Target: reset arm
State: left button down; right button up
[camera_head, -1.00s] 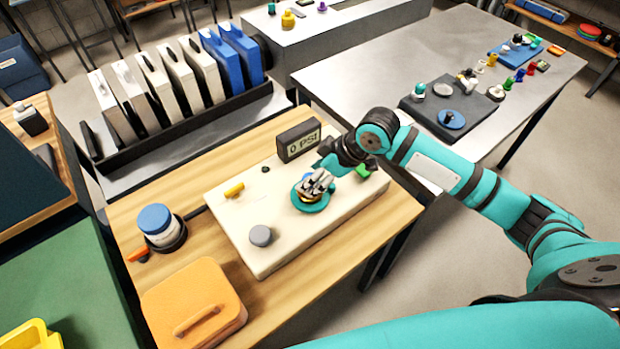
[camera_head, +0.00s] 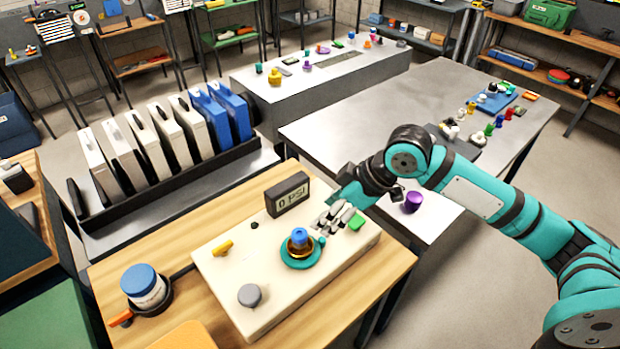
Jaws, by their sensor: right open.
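My right gripper (camera_head: 338,217) is open and empty. It hovers above the right part of the cream board (camera_head: 224,288), just right of a brass and blue fitting. That fitting (camera_head: 299,240) stands upright in a teal ring (camera_head: 301,255) on the board, apart from my fingers. My right arm comes in from the right. My left gripper is not in view.
A blue-lidded jar (camera_head: 145,286) stands in a dark holder at the wooden table's left (camera_head: 113,270). A rack of white and blue panels (camera_head: 170,170) stands behind. A purple object (camera_head: 412,202) sits beyond my gripper on the metal table (camera_head: 330,130). A grey knob (camera_head: 249,295) is on the board.

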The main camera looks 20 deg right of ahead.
jog(key=s+a+f+m, duration=0.2)
jog(key=s+a+f, duration=0.4)
jog(key=s+f, duration=0.3)
jog(key=s+d+f+m+h, duration=0.3)
jog(key=s, duration=0.3)
jog(key=s+d+f+m+h, duration=0.2)
jog(key=s+d+f+m, duration=0.15)
jog(key=s, duration=0.25)
notch_tip(320, 180, down, 28)
jog(key=s+r+g, duration=0.1)
jog(key=s+g, duration=0.1)
jog(key=s+d+f, duration=0.3)
jog(key=s+f, duration=1.2)
jog(key=s, duration=0.1)
jog(key=shift+s+f+g, duration=0.2)
jog(key=shift+g, duration=0.2)
